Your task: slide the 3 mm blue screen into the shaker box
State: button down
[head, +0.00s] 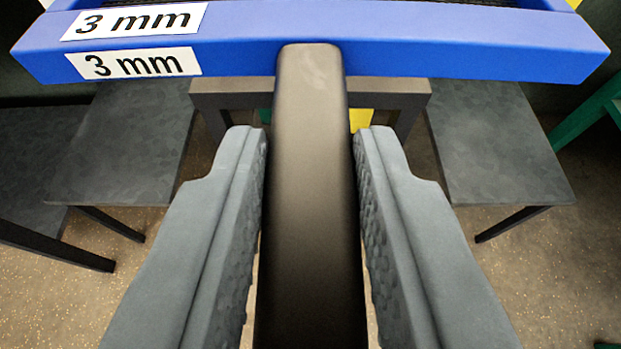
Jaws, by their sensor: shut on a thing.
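The blue screen (400,45) spans the top of the head view. Its frame carries two white labels reading "3 mm" at the left, and a strip of dark mesh shows at the top edge. A dark handle (312,180) runs from the middle of the frame toward me. My gripper (312,145) has its two grey fingers on either side of this handle and is shut on it. The screen hides most of what lies beyond it. I cannot make out the shaker box for certain.
Dark grey tables stand below the screen at the left (125,145) and right (495,145). A dark frame (400,95) with green and yellow parts shows between them. A green leg (592,112) stands at the far right. Speckled floor (560,265) shows below.

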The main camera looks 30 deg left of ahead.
aim_at(310, 29)
jog(key=shift+w+a, duration=0.5)
jog(key=shift+w, duration=0.3)
jog(key=shift+w+a, duration=0.1)
jog(key=shift+w, duration=0.05)
jog(key=shift+w+a, duration=0.65)
jog(key=shift+w, duration=0.3)
jog(key=shift+w+a, duration=0.65)
jog(key=shift+w, duration=0.3)
jog(key=shift+w+a, duration=0.1)
jog(key=shift+w+a, duration=0.7)
jog(key=shift+w, duration=0.3)
jog(key=shift+w+a, duration=0.65)
jog(key=shift+w, duration=0.35)
